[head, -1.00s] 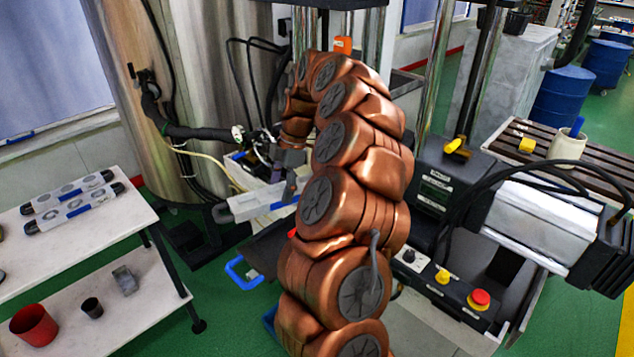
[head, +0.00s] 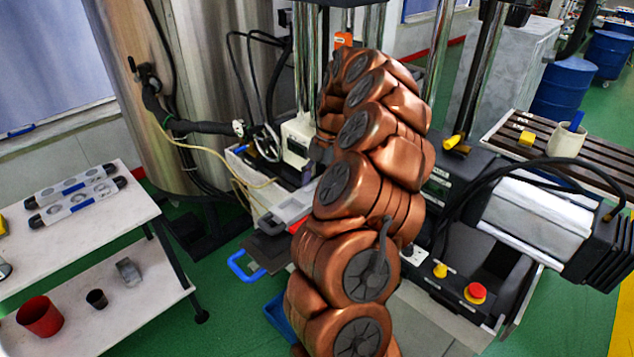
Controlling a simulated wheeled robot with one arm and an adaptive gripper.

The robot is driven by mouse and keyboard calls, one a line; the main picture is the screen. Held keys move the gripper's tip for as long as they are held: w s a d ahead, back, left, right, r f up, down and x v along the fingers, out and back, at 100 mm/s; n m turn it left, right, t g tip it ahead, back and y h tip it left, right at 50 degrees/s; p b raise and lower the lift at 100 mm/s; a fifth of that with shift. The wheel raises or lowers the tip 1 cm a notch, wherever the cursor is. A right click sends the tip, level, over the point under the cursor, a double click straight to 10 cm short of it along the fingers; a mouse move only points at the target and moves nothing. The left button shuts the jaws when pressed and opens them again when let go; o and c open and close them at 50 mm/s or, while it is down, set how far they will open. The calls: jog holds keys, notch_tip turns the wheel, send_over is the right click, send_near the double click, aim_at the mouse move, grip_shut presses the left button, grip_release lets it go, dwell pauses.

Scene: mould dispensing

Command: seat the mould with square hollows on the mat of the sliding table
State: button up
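A light grey mould (head: 288,212) shows in part at the left edge of my arm, above the sliding table. My arm covers its right part, and I cannot make out the shape of its hollows. The sliding table has a dark flat surface (head: 268,247) and a blue handle (head: 246,266) at its front left. I cannot tell whether the mould touches this surface or hangs above it. My gripper is hidden behind my copper-coloured arm, so its fingers do not show.
A red cup (head: 40,316), a dark cup (head: 97,299) and a metal piece (head: 128,271) stand below. A control box with a red button (head: 475,293) is at right.

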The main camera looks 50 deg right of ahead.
jog(key=shift+f+b, duration=1.3)
jog(key=shift+f, duration=0.8)
jog(key=shift+f+b, duration=0.25)
jog(key=shift+b, duration=0.2)
jog(key=o, duration=1.9)
jog(key=shift+c, duration=0.2)
jog(key=shift+r, duration=0.1)
jog(key=v, duration=0.9)
jog(key=shift+d+r, duration=0.15)
jog(key=shift+d, duration=0.05)
jog(key=shift+s+d+r, duration=0.1)
jog(key=shift+r, duration=0.25)
jog(key=shift+v, duration=0.8)
